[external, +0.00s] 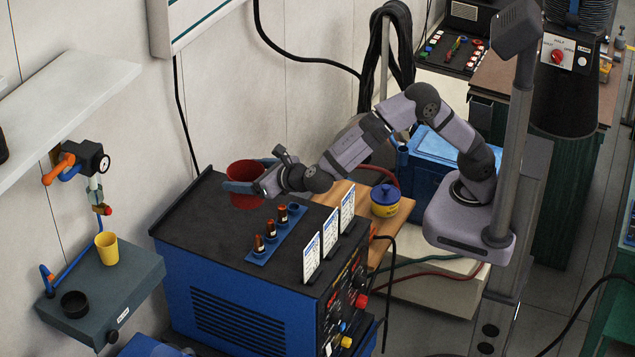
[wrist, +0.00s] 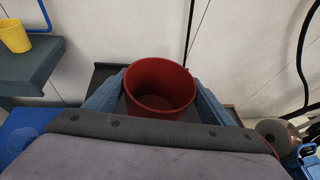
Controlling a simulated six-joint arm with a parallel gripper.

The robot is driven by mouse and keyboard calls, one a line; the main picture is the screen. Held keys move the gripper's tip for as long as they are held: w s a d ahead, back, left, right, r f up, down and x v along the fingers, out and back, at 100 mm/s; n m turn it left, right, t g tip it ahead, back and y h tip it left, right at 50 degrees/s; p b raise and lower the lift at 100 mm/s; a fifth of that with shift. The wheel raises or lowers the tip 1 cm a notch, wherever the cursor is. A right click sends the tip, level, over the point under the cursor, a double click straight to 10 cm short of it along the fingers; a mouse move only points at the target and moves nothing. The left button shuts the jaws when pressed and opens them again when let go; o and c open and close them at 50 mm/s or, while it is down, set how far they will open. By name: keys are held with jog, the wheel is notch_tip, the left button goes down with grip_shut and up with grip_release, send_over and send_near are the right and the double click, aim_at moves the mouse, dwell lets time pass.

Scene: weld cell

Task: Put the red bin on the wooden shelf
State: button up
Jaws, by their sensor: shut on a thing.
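The red bin (external: 243,201) is a round, open-topped tub. It is upright at the back of the blue machine's black top; I cannot tell whether it touches that top. My gripper (external: 248,176) is shut on it, with one blue-grey finger on each side. In the wrist view the empty-looking red bin (wrist: 160,104) sits between the fingers of my gripper (wrist: 160,82). The wooden shelf (external: 388,232) is a light brown board right of the blue machine, partly hidden behind white cards and my arm. A blue and yellow lidded pot (external: 385,202) stands on it.
On the blue machine (external: 240,305), a blue rack (external: 275,240) of small bottles and several upright white cards (external: 330,232) stand between bin and wooden shelf. A yellow cup (external: 107,249) and black dish (external: 75,304) stand on the grey ledge (external: 130,290) at left.

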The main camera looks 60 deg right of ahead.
aim_at(260, 202)
jog(key=shift+f+p, duration=0.8)
jog(key=shift+f, duration=3.35)
jog(key=shift+f, duration=0.2)
jog(key=o, duration=1.3)
jog(key=shift+o, duration=0.2)
jog(key=shift+r, duration=0.2)
jog(key=b+v, duration=0.3)
jog(key=v, duration=0.7)
jog(key=shift+s+a+r+b, duration=0.1)
jog(key=shift+s+b, duration=0.25)
jog(key=shift+o, duration=0.3)
jog(key=shift+s+r, duration=0.3)
jog(key=shift+s, duration=0.3)
